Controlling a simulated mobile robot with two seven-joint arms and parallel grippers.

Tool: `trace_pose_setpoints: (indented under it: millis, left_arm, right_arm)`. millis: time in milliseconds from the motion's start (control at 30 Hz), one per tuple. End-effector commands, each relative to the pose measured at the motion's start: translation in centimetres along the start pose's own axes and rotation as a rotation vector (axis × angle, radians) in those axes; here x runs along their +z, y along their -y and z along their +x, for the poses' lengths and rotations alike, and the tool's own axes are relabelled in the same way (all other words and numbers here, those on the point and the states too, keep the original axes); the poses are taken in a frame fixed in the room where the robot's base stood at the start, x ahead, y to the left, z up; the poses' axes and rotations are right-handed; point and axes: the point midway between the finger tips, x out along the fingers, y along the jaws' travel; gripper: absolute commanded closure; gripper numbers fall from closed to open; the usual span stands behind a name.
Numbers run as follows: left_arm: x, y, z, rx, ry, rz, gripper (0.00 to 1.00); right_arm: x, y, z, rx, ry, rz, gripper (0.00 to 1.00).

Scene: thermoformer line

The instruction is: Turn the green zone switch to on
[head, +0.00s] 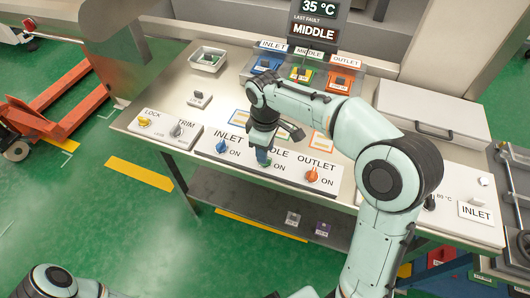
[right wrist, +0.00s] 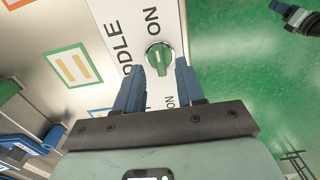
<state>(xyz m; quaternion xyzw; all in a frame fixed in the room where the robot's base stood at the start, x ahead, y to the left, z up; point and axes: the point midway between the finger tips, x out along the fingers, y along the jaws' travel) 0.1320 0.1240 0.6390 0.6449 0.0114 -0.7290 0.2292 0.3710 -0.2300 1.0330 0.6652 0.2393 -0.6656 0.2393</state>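The green zone switch (right wrist: 159,58) is a round green knob on a white panel marked "DDLE", with "ON" printed above it in the right wrist view. In the head view the green knob (head: 263,158) is partly covered by my right gripper (head: 264,152). My right gripper also shows in the right wrist view (right wrist: 160,78), open, with its two blue fingers apart at the near side of the knob and nothing held. I cannot tell whether either finger touches it. Part of my left gripper (right wrist: 284,8) seems to show at the right wrist view's top right; its opening is unclear.
A blue INLET knob (head: 221,146) and an orange OUTLET knob (head: 312,175) flank the green one closely. LOCK and TRIM knobs (head: 178,129) stand left.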

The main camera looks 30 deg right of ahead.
Motion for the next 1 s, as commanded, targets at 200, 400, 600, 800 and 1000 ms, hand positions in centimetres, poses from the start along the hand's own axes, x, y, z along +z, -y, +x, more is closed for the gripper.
trace_pose_setpoints:
  millis: [200, 400, 600, 800, 1000]
  left_arm:
    - [-0.8, -0.8, -1.4, 0.004, -0.012, 0.004, 0.57]
    - [-1.4, -1.3, -2.3, 0.007, -0.020, 0.007, 0.57]
    - [-1.7, -1.5, -2.6, 0.008, -0.023, 0.008, 0.57]
    - [-1.6, -1.5, -2.6, 0.008, -0.023, 0.008, 0.57]
    - [-1.6, -1.5, -2.6, 0.008, -0.022, 0.008, 0.57]
  right_arm:
    - [-0.2, -0.1, -5.6, 0.004, -0.007, -0.001, 0.62]
    - [-0.1, -0.1, -9.1, 0.003, -0.005, 0.000, 0.62]
    - [-0.1, 0.0, -10.5, 0.001, -0.003, 0.000, 0.62]
    - [0.0, 0.0, -10.6, 0.000, -0.002, 0.000, 0.62]
    - [0.0, 0.0, -10.5, 0.000, -0.001, 0.000, 0.62]
